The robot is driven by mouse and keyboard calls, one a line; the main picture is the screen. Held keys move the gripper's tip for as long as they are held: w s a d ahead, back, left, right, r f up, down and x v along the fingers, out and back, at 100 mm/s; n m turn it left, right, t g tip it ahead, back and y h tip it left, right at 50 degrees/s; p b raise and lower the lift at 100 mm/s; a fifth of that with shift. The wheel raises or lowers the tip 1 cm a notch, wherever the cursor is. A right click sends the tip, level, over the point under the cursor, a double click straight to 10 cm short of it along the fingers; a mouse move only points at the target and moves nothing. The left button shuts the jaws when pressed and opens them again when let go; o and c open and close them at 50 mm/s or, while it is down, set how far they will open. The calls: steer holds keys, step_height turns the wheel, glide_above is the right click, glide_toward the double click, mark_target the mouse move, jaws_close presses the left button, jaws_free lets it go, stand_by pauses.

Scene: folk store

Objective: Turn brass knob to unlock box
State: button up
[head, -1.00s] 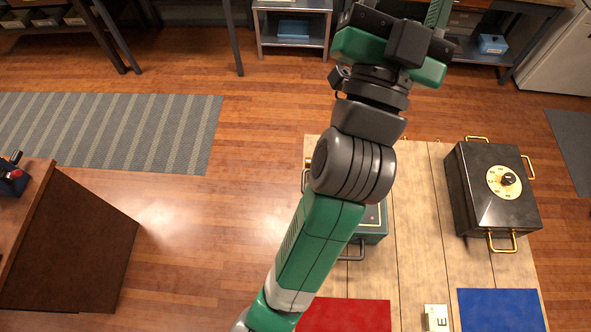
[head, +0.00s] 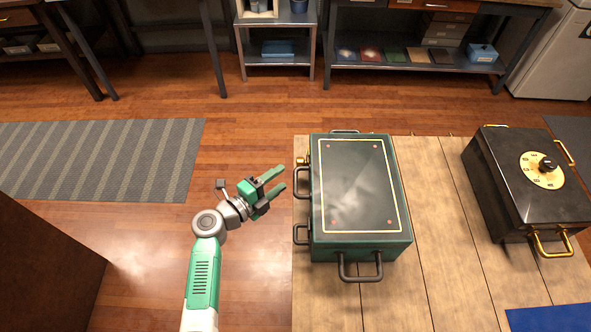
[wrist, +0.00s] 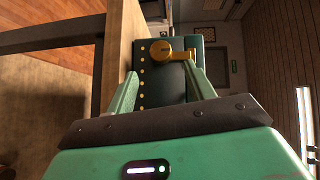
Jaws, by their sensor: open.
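A dark green box (head: 398,190) with a gold-lined lid stands closed on the wooden table in the head view. A small brass knob (head: 302,161) sticks out of its left side near the far corner. In the wrist view the round brass knob (wrist: 160,52) faces me, with a brass bar joined on its right. My gripper (head: 281,178) is left of the box, pointing at that side, open and empty. In the wrist view its fingertips (wrist: 160,70) are spread and the knob appears between and beyond them. They look apart from the knob.
Dark handles (head: 303,183) stick out of the box's left side near my gripper. A black box (head: 510,195) with a gold dial stands at the table's right. A blue mat (head: 550,318) lies at the near right. The floor left of the table is open.

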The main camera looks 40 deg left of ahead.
mark_target(303, 164)
steer(key=w+b, duration=0.1)
steer(key=w, duration=0.3)
steer(key=w+b, duration=0.1)
steer(key=w, duration=0.1)
steer(key=shift+w+d+f+b, duration=0.15)
steer(key=shift+f+b, duration=0.2)
steer(key=shift+w+r, duration=0.15)
steer(key=shift+w, duration=0.35)
steer(key=c, duration=1)
steer(key=f+b, duration=0.1)
steer(key=b, duration=0.2)
steer(key=shift+m+t, duration=0.4)
steer(key=m+t+b, duration=0.1)
steer(key=b, duration=0.4)
steer(key=shift+f+m+b, duration=0.3)
steer(key=shift+f+b, duration=0.05)
steer(key=shift+b, duration=0.05)
steer(key=m+t+h+b, duration=0.1)
steer(key=t+b, duration=0.1)
steer(key=b, duration=0.3)
steer(key=shift+m, duration=0.4)
steer(key=m+b, duration=0.1)
steer(key=m+t+b, duration=0.1)
steer(key=b, duration=0.1)
steer(key=shift+r+h, duration=0.35)
steer(key=shift+h, duration=0.05)
